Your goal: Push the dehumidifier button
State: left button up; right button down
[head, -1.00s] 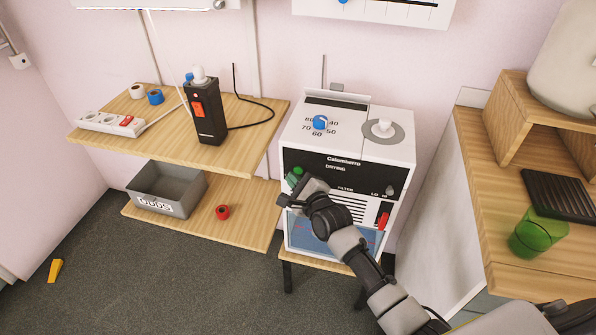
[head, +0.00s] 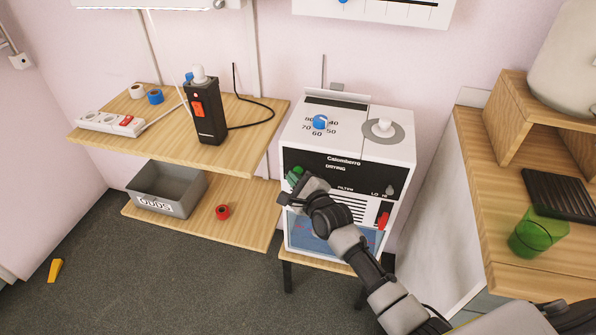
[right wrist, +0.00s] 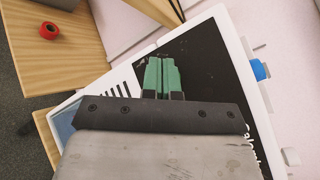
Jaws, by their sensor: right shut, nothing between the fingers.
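The dehumidifier (head: 392,151) is a white box with a black front panel, a blue dial (head: 320,122) and a round white knob on top. My right gripper (head: 295,174) is at the upper left of its front panel. In the right wrist view its green fingers (right wrist: 162,76) are together and empty, over the black panel (right wrist: 205,62). Whether the fingertips touch the panel is hard to tell. A red switch (head: 383,220) shows low at the right of the front. Any button at the fingertips is hidden. My left gripper is not in view.
The dehumidifier stands on a small wooden stool. A wooden shelf (head: 225,150) at left holds a black device (head: 206,118), a power strip and tape rolls. A grey bin (head: 168,189) and red roll (head: 222,212) lie below. A green cup (head: 537,234) stands on the right counter.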

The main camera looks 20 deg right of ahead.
jog(key=shift+w+d, duration=0.15)
jog(key=shift+w, duration=0.1)
dwell(0.4)
jog(key=shift+s+a+p, duration=0.3)
jog(key=shift+s+p, duration=0.1)
jog(key=shift+s, duration=0.05)
dwell(0.3)
jog(key=s+a+p, duration=0.2)
jog(key=s, duration=0.1)
jog(key=s+a+p, duration=0.1)
jog(key=s, duration=0.1)
jog(key=shift+a+p, duration=0.15)
jog(key=shift+p, duration=0.2)
jog(key=shift+f, duration=0.1)
